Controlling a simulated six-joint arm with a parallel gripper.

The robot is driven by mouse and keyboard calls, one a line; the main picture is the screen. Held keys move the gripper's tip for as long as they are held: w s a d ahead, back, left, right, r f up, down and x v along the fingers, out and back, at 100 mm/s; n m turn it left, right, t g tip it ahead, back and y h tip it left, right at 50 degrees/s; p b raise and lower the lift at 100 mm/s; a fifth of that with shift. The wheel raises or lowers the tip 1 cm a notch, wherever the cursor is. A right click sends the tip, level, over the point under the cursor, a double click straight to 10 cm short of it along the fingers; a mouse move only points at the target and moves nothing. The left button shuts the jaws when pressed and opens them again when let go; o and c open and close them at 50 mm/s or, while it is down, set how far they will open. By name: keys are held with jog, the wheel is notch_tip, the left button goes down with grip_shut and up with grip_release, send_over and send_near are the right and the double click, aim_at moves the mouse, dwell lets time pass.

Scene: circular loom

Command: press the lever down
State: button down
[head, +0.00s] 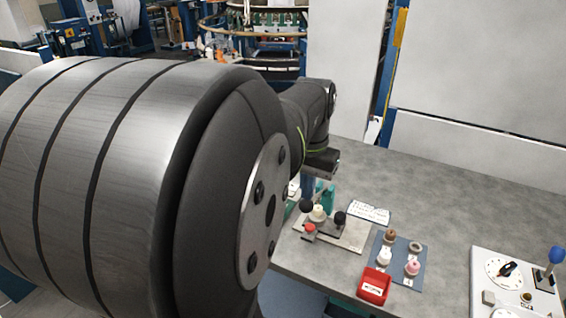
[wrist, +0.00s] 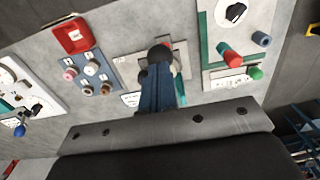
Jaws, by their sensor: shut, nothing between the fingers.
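A grey plate fixture (head: 348,238) on the table carries two black ball knobs (head: 340,218), a pale spool-like piece and a red knob. In the wrist view a black ball knob (wrist: 160,54) shows just past my fingertips. My gripper (wrist: 157,72) is shut and empty, with its blue fingers over this fixture. I cannot tell whether they touch the knob. Another lever with a blue knob (head: 556,254) stands on the white panel at the far right, well away from my gripper. Which lever is meant is not clear. My arm hides much of the left in the head view.
A blue mat (head: 400,278) with several small spools and a red bin (head: 374,286) lie right of the fixture. The white panel (head: 482,262) has a dial. A green-edged panel (wrist: 205,55) with coloured knobs is close on the other side. The table's back right is clear.

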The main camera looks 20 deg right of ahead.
aim_at(306, 207)
jog(key=shift+f, duration=0.15)
jog(key=shift+f, duration=2.8)
jog(key=shift+r, duration=3.05)
